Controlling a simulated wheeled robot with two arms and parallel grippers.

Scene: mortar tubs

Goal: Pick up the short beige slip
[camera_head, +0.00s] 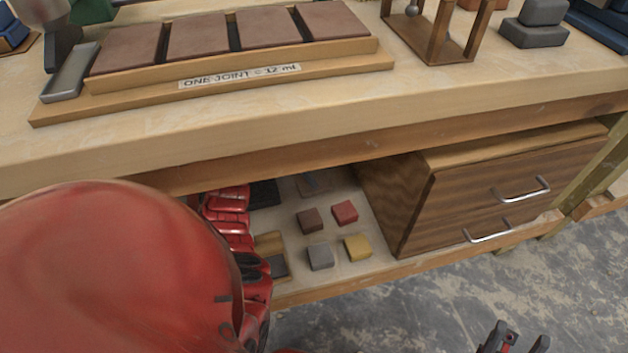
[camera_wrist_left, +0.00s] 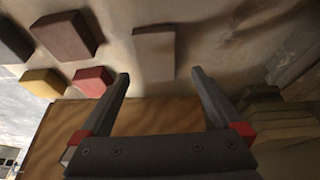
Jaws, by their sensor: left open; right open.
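The short beige slip (camera_wrist_left: 154,52) lies flat on the pale shelf in the left wrist view. It is ahead of my left gripper (camera_wrist_left: 161,76), in line with the gap between the fingers. My left gripper is open and empty, its tips just short of the slip's near end. My right gripper (camera_head: 518,338) is open and empty at the bottom edge of the head view, over the floor.
Brown (camera_head: 309,220), red (camera_head: 345,212), grey (camera_head: 320,256) and yellow (camera_head: 357,247) blocks lie on the shelf. A drawer cabinet (camera_head: 415,200) bounds it at right. The bench top (camera_head: 330,115) overhangs it. A stack (camera_wrist_left: 270,118) stands beside my left gripper's right finger.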

